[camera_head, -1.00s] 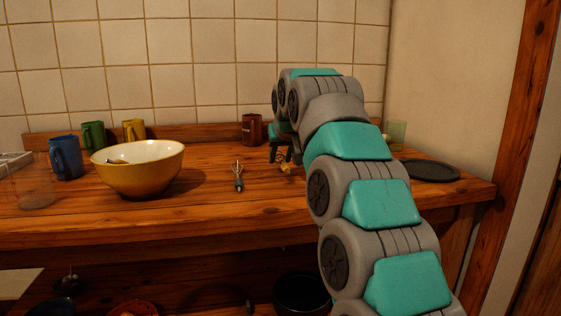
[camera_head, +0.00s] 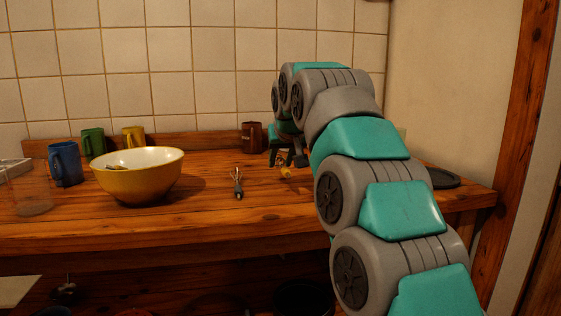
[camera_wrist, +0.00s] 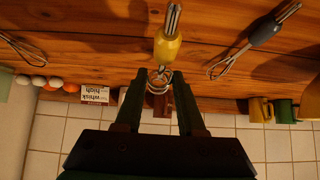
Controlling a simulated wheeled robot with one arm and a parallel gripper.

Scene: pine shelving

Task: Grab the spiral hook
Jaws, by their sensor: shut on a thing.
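The spiral hook has a yellow handle with a metal end (camera_wrist: 167,45) and a coiled wire head. In the wrist view its coil lies between my fingertips, and its handle points away from my gripper (camera_wrist: 160,76). My gripper is shut on the coil. In the head view, the yellow handle (camera_head: 286,172) shows just below my gripper (camera_head: 288,157), over the wooden counter. My arm hides part of this area. I cannot tell whether the hook touches the counter.
A dark-handled whisk (camera_head: 238,184) lies left of my gripper, beyond it a yellow bowl (camera_head: 139,183). A brown mug (camera_head: 252,137) stands behind. A dark plate (camera_head: 442,178) is partly hidden at right. The wrist view shows another whisk (camera_wrist: 20,46) and a small sign (camera_wrist: 97,94).

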